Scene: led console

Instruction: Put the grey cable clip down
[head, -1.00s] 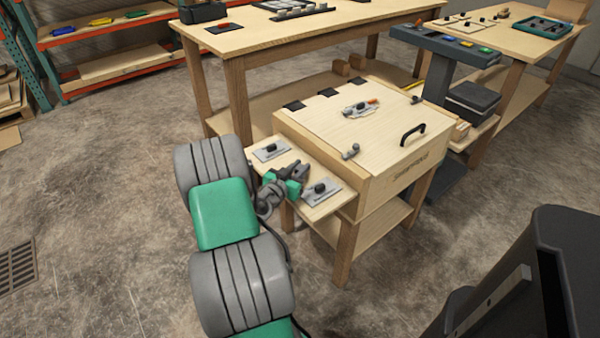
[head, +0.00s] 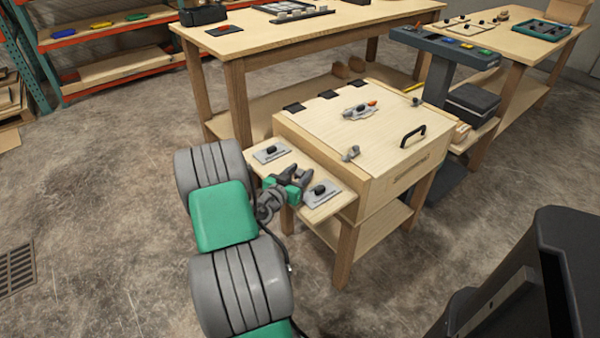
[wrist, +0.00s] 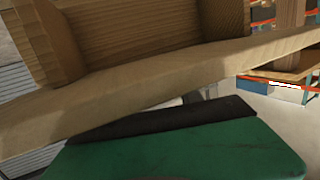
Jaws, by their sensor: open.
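My gripper (head: 299,174) is open, just above the small side shelf (head: 312,210) of the wooden console box. Its dark fingers stand apart, with a gap between them. Two grey plates with black knobs lie on this shelf, one beyond the gripper (head: 270,153) and one to its right (head: 322,192). I cannot make out the grey cable clip for certain; it may be hidden by the fingers or too small to tell. The wrist view shows the green gripper body (wrist: 180,150) below a wooden board edge (wrist: 150,90), with no fingertips or clip visible.
A larger workbench (head: 300,30) stands behind. A dark stand (head: 440,48) is at the right.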

